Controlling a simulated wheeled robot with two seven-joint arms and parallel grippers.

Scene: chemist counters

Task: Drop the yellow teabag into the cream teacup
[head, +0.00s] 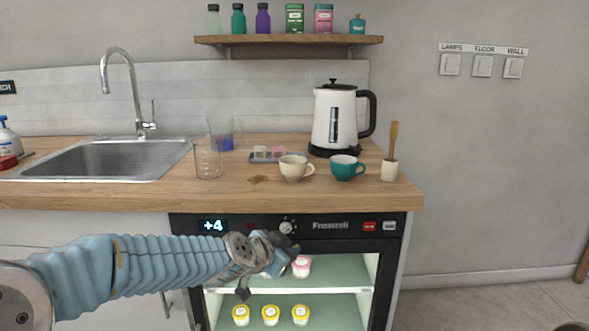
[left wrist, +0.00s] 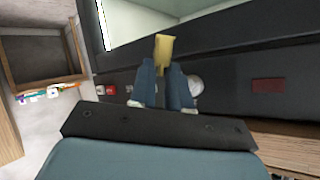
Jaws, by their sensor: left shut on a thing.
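The cream teacup (head: 291,170) stands upright near the counter's front edge, its handle to the right. My left gripper (head: 289,246) is in front of the appliance's control panel, below the counter top and below the cup. In the left wrist view my left gripper (left wrist: 165,75) is shut on a small yellow piece, the yellow teabag (left wrist: 164,50), which sticks out past the fingertips. In the head view the teabag cannot be made out. The cup does not show in the left wrist view. My right gripper is not in view.
A teal cup (head: 345,168) stands right of the cream one, and a glass beaker (head: 208,161) stands to the left. Behind are a small tray (head: 254,159) and a white kettle (head: 333,117). The counter's front edge (head: 240,197) overhangs the lit fridge (head: 345,272).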

